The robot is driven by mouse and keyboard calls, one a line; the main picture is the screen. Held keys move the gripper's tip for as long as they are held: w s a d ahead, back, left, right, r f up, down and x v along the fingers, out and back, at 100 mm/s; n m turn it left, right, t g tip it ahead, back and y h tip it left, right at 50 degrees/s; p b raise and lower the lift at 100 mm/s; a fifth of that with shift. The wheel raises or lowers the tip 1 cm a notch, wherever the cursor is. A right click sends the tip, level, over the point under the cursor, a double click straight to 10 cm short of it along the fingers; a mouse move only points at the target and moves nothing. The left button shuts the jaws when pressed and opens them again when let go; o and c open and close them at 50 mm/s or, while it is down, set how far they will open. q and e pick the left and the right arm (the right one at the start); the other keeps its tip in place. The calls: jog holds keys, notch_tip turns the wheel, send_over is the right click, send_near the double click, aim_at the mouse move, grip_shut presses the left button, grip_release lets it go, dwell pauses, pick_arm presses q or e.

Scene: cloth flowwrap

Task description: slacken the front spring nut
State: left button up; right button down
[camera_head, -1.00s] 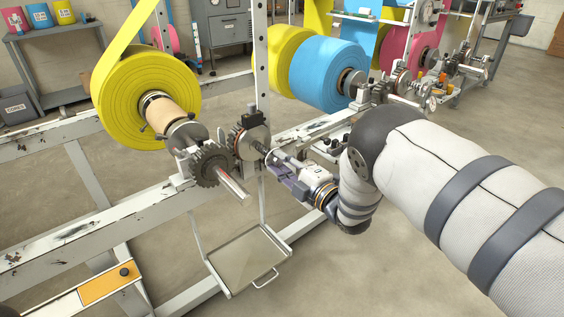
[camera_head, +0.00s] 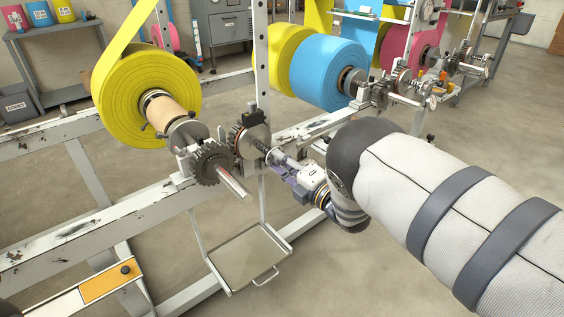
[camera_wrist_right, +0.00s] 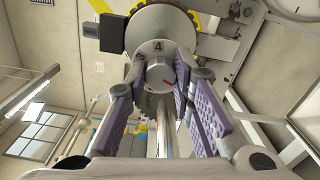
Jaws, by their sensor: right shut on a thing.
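The front spring nut (camera_wrist_right: 160,72) is a round grey knob with a red mark, in front of a collar numbered 4 in the right wrist view. My right gripper (camera_wrist_right: 160,88) has its purple padded fingers on both sides of the nut, shut on it. In the head view, my right gripper (camera_head: 278,160) is at the near end of the brake shaft (camera_head: 262,147), in front of the dark toothed disc (camera_head: 248,132). The nut itself is mostly hidden by the fingers there. My left gripper is not in view.
A yellow film roll (camera_head: 130,85) sits on a spindle to the left, with a grey gear (camera_head: 212,162) and bare shaft end close to my right gripper. A shallow tray (camera_head: 245,258) hangs below. A blue roll (camera_head: 328,72) stands behind. The floor at right is open.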

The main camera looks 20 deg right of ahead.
jog(key=c, duration=1.4)
grip_release()
jog(key=v, duration=1.2)
